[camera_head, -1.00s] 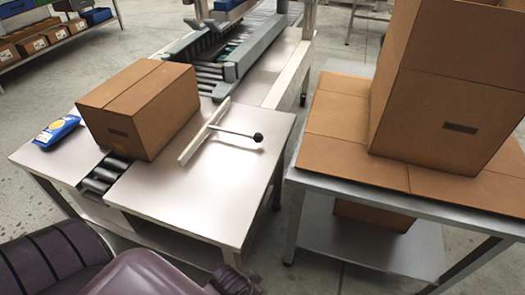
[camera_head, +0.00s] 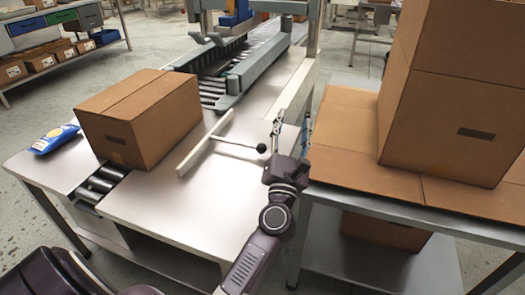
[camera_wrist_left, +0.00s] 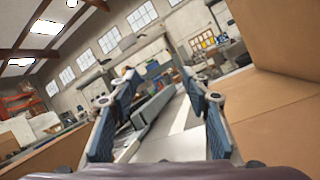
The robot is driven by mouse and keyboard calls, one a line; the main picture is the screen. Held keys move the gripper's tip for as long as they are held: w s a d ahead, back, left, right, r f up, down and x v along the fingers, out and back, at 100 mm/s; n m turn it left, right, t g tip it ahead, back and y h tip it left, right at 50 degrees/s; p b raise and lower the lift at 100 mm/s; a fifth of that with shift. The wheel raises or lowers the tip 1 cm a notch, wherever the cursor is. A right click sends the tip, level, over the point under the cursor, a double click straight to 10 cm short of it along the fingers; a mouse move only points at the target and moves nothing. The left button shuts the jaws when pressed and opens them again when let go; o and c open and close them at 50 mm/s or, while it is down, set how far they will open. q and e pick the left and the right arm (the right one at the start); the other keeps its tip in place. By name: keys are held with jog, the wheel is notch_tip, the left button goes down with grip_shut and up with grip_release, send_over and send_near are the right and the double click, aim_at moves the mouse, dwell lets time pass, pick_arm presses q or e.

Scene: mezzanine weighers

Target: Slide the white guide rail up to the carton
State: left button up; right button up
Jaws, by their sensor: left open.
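The white guide rail (camera_head: 205,144) lies at an angle on the metal table. A thin rod runs from it to a black knob (camera_head: 261,148) on the right. The brown carton (camera_head: 142,117) sits left of the rail on the roller line, with a strip of bare tabletop between them. My left gripper (camera_head: 290,124) is over the table's right edge, just right of the knob and apart from it. It is open, and its spread, empty fingers show in the left wrist view (camera_wrist_left: 155,115). My right gripper is not in view.
A blue packet (camera_head: 54,138) lies left of the carton. Grey side guides flank the conveyor (camera_head: 250,65) behind. A second table at right bears flat cardboard (camera_head: 350,140) and a tall carton stack (camera_head: 455,95). The tabletop in front of the rail is clear.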

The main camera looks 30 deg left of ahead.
pick_arm(q)
jog(key=w+a+f+n+g+y, duration=0.1)
jog(key=a+f+n+g+y, duration=0.4)
jog(key=n, duration=0.4)
jog(key=n+g+h, duration=0.3)
jog(key=n+g, duration=0.3)
jog(key=n, duration=0.1)
send_near(263, 149)
jog(key=shift+x, duration=1.25)
jog(key=x, duration=0.6)
jog(key=shift+w+a+f+b, duration=0.15)
jog(key=shift+a+f+b, duration=0.1)
jog(key=shift+b, duration=0.15)
jog(key=shift+w+a+f, duration=0.15)
jog(key=shift+w+a, duration=0.15)
jog(key=shift+a, duration=0.05)
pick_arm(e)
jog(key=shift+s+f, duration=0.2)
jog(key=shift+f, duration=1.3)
pick_arm(q)
grip_shut()
